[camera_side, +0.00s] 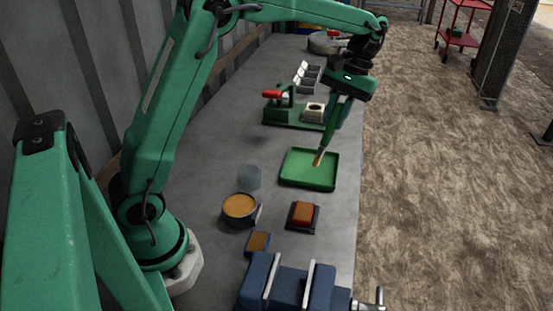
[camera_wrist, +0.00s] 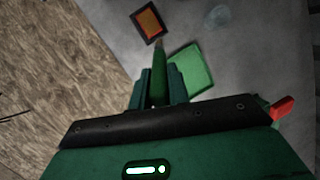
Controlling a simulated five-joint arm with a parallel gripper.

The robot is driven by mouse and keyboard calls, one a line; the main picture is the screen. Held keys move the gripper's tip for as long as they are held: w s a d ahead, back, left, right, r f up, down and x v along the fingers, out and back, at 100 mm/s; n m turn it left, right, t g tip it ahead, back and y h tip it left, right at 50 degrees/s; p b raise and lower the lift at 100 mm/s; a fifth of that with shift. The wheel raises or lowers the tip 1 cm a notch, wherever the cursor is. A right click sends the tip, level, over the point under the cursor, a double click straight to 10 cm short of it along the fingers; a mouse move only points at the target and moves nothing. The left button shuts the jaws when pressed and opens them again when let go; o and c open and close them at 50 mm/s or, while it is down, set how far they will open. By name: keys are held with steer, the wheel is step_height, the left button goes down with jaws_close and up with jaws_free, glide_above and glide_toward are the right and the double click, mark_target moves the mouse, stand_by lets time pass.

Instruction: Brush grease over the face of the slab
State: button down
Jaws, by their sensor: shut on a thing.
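My gripper (camera_side: 339,112) is shut on a green-handled brush (camera_side: 327,139), which slants down with its tan tip over the green tray (camera_side: 283,177). I cannot tell whether the tip touches the tray. In the wrist view, the brush (camera_wrist: 158,72) stands between the fingers of my gripper (camera_wrist: 157,88), beside the tray (camera_wrist: 196,72). A red-orange block (camera_side: 303,213), possibly the slab, sits on a dark square base nearer the side camera; it also shows in the wrist view (camera_wrist: 149,22). A dark round pot (camera_side: 240,222) holds orange-brown stuff, which looks like grease.
A clear round thing (camera_side: 249,177) stands behind the pot. A small blue-edged pad (camera_side: 257,243) lies near a blue vise (camera_side: 290,285). A green fixture with a red handle (camera_side: 275,94) and grey open boxes (camera_side: 308,77) stand beyond the tray. The bench edge is at the right.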

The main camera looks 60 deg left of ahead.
steer(key=shift+s+d+r, duration=0.25)
steer(key=shift+s+d, duration=0.1)
steer(key=shift+s, duration=0.1)
steer(key=s+d+r+t, duration=0.2)
steer(key=s+d, duration=0.3)
steer(key=s, duration=0.6)
steer(key=shift+s+t, duration=0.15)
steer(key=shift+t, duration=0.75)
steer(key=shift+d+r, duration=0.1)
steer(key=shift+f, duration=2.5)
steer(key=shift+r, duration=0.1)
